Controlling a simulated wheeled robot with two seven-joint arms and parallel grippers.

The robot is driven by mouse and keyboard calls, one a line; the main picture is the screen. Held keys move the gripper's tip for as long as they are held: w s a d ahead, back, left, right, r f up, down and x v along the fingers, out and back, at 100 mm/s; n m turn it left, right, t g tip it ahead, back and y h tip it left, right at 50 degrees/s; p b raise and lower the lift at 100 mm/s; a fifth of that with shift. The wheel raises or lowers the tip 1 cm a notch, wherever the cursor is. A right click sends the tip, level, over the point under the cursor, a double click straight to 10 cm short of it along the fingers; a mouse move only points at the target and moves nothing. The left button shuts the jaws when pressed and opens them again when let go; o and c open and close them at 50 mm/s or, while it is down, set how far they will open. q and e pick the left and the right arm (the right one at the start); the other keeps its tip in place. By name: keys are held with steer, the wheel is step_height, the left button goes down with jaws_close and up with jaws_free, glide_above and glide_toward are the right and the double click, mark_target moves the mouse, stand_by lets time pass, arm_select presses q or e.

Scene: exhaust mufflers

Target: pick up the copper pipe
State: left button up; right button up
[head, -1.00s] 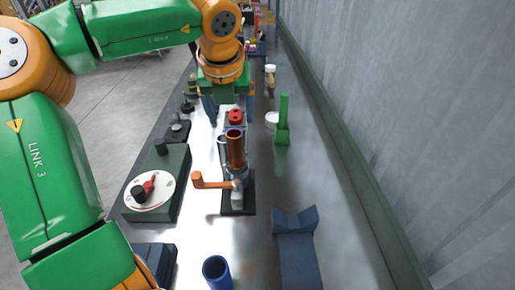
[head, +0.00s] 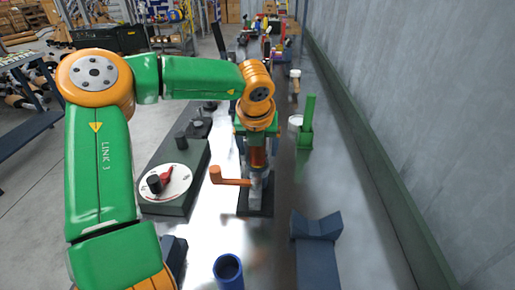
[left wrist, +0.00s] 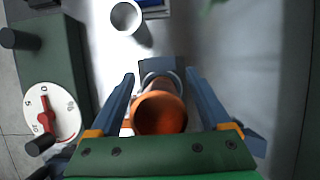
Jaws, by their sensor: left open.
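The copper pipe (head: 258,158) stands upright at a grey fixture on a dark base (head: 257,209), mid-bench in the head view. My left gripper (head: 257,148) is above and around its upper part, partly hiding it. In the left wrist view the pipe's open round end (left wrist: 160,113) sits between the two blue-grey fingers. My left gripper (left wrist: 160,80) is open, with one finger on each side of the pipe. I cannot tell whether either finger touches it. My right gripper is not in view.
A copper-coloured arm (head: 228,179) sticks out left from the fixture. A dial box (head: 187,207) stands left, a blue cup (head: 228,270) and a blue V-shaped rest (head: 316,245) in front, a green holder (head: 306,132) behind right. A wall borders the bench's right side.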

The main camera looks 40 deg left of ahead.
arm_select(q)
jaws_close()
